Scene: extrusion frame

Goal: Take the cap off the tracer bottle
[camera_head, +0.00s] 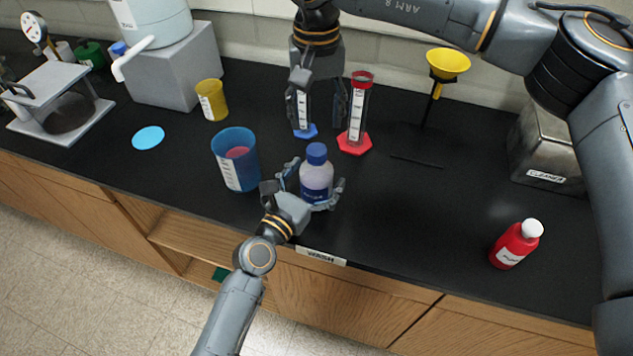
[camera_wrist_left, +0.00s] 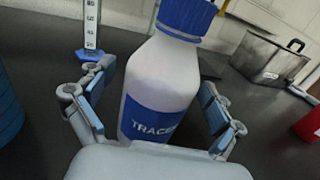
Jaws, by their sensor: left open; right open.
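The tracer bottle (camera_head: 316,181) is white with a blue label and stands upright on the black bench near the front edge. Its blue cap (camera_head: 316,153) is on top. In the left wrist view, the bottle (camera_wrist_left: 157,88) shows its "TRACE" label, with the cap (camera_wrist_left: 187,17) cut by the top edge. My left gripper (camera_head: 312,188) is open, its fingers on either side of the bottle; gaps show beside it in the wrist view (camera_wrist_left: 155,115). My right gripper (camera_head: 318,98) is open and points down behind the bottle, around or in front of the blue-based cylinder; I cannot tell which.
A blue beaker (camera_head: 229,172) stands close left of the bottle. A blue-based cylinder (camera_head: 303,128) and a red-based cylinder (camera_head: 355,125) stand behind it. A red bottle (camera_head: 514,245) with a white cap stands at right. A yellow funnel (camera_head: 447,64) stands behind.

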